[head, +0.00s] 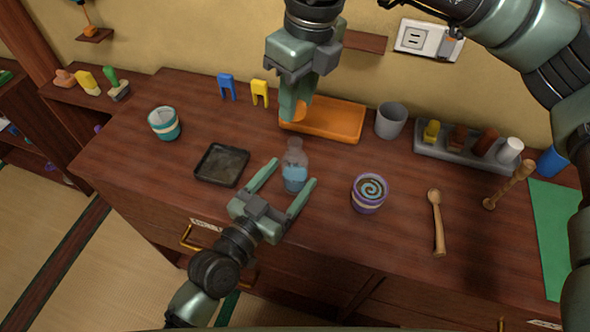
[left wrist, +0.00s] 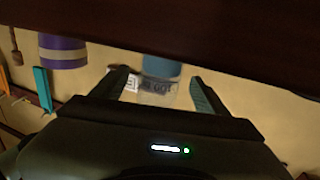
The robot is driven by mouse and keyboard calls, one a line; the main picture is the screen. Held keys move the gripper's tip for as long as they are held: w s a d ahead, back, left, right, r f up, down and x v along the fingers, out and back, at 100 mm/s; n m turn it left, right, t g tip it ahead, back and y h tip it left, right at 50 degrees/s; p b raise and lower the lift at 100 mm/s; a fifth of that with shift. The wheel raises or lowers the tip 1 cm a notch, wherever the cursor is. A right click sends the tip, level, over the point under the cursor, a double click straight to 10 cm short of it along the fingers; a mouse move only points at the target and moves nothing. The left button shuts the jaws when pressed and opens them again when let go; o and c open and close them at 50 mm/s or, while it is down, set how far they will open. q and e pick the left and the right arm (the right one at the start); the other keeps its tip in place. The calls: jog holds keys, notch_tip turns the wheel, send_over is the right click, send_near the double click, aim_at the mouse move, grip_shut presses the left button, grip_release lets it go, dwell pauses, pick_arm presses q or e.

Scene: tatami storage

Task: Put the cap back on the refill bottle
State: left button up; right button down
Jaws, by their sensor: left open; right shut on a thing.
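The refill bottle (head: 294,172), clear with a blue label, stands upright on the wooden cabinet top. Its narrow neck shows no coloured cap. My left gripper (head: 295,174) is open, with one finger on each side of the bottle; I cannot tell whether they touch it. In the left wrist view the bottle (left wrist: 159,82) sits between the open fingers (left wrist: 161,90). My right gripper (head: 293,112) points down above and behind the bottle, shut on a small light-orange thing (head: 299,112), seemingly the cap. It is partly hidden by the fingers and hard to separate from the orange tray.
The orange tray (head: 335,121) lies behind the bottle and a dark square tray (head: 221,165) lies left. A purple-banded cup (head: 369,193) stands close right, with a wooden spoon (head: 437,225) beyond. A grey cup (head: 390,120) stands behind. The front edge is near my left gripper.

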aim_at(296, 169)
pick_arm(q)
jog(key=shift+x, duration=1.65)
grip_shut()
